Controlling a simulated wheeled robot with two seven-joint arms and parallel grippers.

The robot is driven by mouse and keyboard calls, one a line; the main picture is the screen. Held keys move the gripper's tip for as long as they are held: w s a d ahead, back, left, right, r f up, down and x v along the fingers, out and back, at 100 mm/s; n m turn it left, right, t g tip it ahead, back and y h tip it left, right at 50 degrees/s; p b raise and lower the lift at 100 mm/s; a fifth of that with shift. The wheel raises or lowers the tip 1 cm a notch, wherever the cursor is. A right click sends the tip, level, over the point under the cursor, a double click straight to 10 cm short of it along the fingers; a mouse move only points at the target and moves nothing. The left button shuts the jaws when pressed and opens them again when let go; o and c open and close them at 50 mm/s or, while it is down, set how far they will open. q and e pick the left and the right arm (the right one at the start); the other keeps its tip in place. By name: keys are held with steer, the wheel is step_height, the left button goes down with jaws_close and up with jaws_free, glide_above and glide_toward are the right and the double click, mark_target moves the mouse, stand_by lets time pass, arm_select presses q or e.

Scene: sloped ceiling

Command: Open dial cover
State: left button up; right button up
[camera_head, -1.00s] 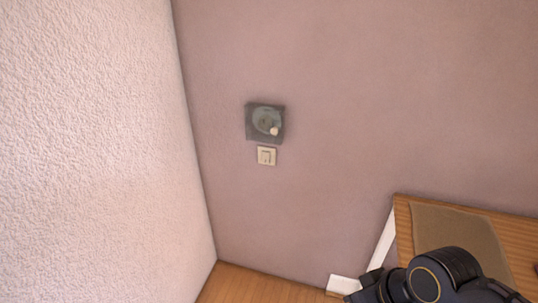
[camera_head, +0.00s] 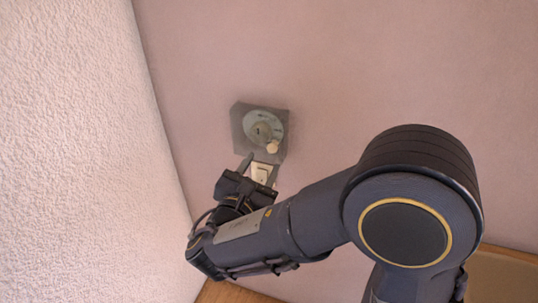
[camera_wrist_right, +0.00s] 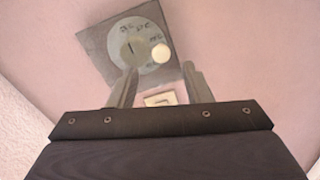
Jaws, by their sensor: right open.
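The dial cover (camera_head: 243,117) is a grey, see-through square box on the wall, with a round greenish dial (camera_head: 262,128) behind it and a pale round knob (camera_head: 272,147) at its lower right. It looks closed. The cover also shows at the top of the right wrist view (camera_wrist_right: 100,48). My right gripper (camera_head: 262,160) is open, its two fingers pointing up at the lower edge of the cover. I cannot tell whether the fingertips touch it. My left gripper is not in view.
A pale light switch (camera_head: 261,172) sits on the wall just below the cover, partly behind my right gripper. A rough white wall (camera_head: 75,140) stands close on the left. Wooden furniture (camera_head: 505,255) shows at the lower right. The wall above and right of the cover is clear.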

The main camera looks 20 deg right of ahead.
mark_target(271, 149)
steer(key=x, duration=0.5)
steer(key=shift+w+d, duration=0.1)
steer(key=shift+d, duration=0.05)
jaws_close()
